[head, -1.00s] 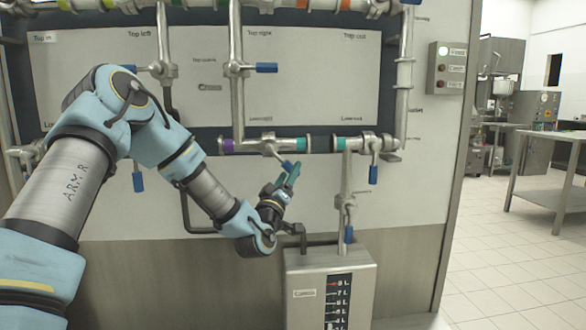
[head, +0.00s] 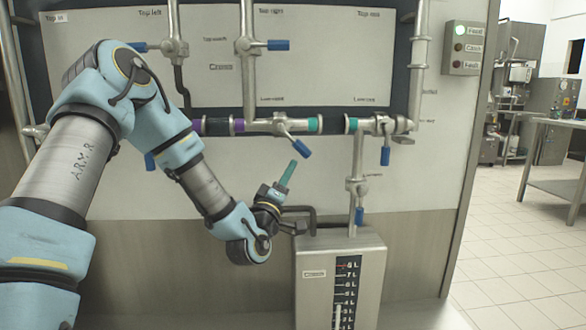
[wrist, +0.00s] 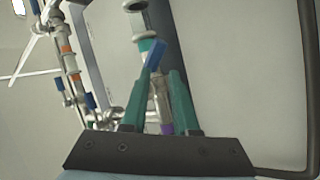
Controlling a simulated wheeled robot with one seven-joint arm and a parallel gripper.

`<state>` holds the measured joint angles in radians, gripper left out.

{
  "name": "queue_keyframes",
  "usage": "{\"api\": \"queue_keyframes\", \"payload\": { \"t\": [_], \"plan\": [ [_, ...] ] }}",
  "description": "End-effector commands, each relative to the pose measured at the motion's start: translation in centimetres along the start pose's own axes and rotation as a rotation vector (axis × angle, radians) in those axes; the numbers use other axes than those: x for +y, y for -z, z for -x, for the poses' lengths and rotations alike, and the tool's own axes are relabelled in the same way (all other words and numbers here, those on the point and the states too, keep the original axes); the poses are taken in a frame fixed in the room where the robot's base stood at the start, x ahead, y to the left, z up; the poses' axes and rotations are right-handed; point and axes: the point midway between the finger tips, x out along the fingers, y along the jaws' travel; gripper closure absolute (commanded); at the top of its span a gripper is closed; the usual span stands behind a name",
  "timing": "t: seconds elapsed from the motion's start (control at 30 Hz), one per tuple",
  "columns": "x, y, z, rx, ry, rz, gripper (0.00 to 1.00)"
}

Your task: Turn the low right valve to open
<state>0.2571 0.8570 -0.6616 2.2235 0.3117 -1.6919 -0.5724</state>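The low pipe carries a valve (head: 284,124) with a blue handle (head: 295,146) slanting down to the right, between purple and teal bands. I take it as the low right valve, though the label print is unclear. My gripper (head: 289,166) has teal fingers and is just below the handle tip, apart from it in the head view. In the wrist view, the fingers (wrist: 158,75) stand apart with nothing held. The blue handle (wrist: 155,56) shows beyond and between their tips there.
Another low valve (head: 380,124) with a blue handle hanging down stands to the right. A metal tank (head: 315,285) with a level scale is below right of my gripper. Upper valves (head: 248,45) sit above. A light box (head: 466,48) is on the right, its top lamp green.

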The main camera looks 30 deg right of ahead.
Motion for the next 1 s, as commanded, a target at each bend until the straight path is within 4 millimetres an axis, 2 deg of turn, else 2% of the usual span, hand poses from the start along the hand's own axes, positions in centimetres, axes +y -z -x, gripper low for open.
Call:
{"api": "queue_keyframes", "payload": {
  "t": [0.03, 0.23, 0.4, 0.6, 0.77, 0.87, 1.0],
  "plan": [
    [-0.9, -0.1, 1.1, 0.000, 0.001, 0.108, 0.79],
    [-2.4, 0.3, 4.1, -0.002, 0.001, 0.602, 1.00],
    [-3.2, 0.7, 6.3, -0.001, 0.002, 0.969, 1.00],
    [-3.5, 1.1, 7.6, 0.001, 0.003, 1.208, 1.00],
    [-3.5, 1.1, 7.1, -0.001, 0.002, 1.251, 1.00],
    [-3.4, 1.2, 5.8, -0.001, -0.001, 1.250, 1.00],
    [-3.3, 1.2, 3.2, -0.001, -0.002, 1.248, 1.00]
  ]
}}
